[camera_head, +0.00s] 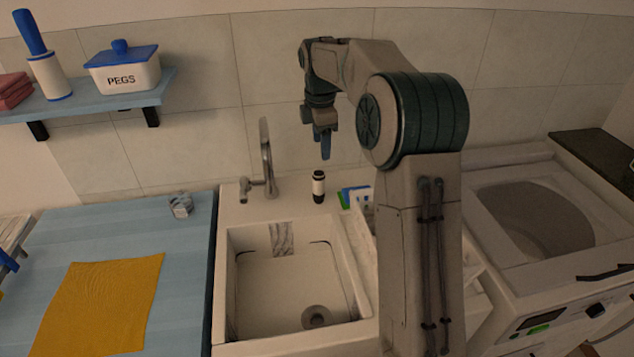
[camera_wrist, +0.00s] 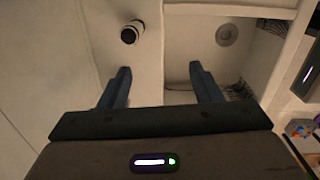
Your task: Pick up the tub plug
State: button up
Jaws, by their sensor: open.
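A round grey disc (camera_head: 316,316) lies at the near end of the sink floor; it looks like the tub plug, but I cannot tell it apart from a drain fitting. It also shows in the wrist view (camera_wrist: 227,34), up and to the right of my fingers. My gripper (camera_head: 325,147) hangs above the ledge behind the sink, fingers pointing down. In the wrist view my two fingers (camera_wrist: 160,69) are spread apart with nothing between them.
A dark-and-white cylinder (camera_head: 318,187) stands on the ledge behind the sink (camera_head: 232,290), below my gripper. The faucet (camera_head: 267,165) rises to its left. A small metallic item (camera_head: 180,204) and yellow cloth (camera_head: 100,305) lie on the blue counter (camera_head: 190,260).

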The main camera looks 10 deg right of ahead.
aim_at(318, 173)
jog(key=w+d+f+n, duration=0.1)
jog(key=w+f+n, duration=0.3)
jog(key=w, duration=0.3)
jog(key=shift+n+g, duration=0.3)
notch_tip(318, 173, down, 8)
jog(key=shift+s+d+f+p, duration=0.1)
jog(key=shift+d+p, duration=0.05)
jog(key=shift+p, duration=0.75)
jog(key=shift+a+f+p, duration=0.2)
jog(key=shift+f+p, duration=0.3)
jog(key=shift+f, duration=0.85)
jog(key=shift+a+f+p, duration=0.15)
jog(key=shift+f+p, duration=0.35)
jog(key=shift+f, duration=0.8)
jog(key=c, duration=1.1)
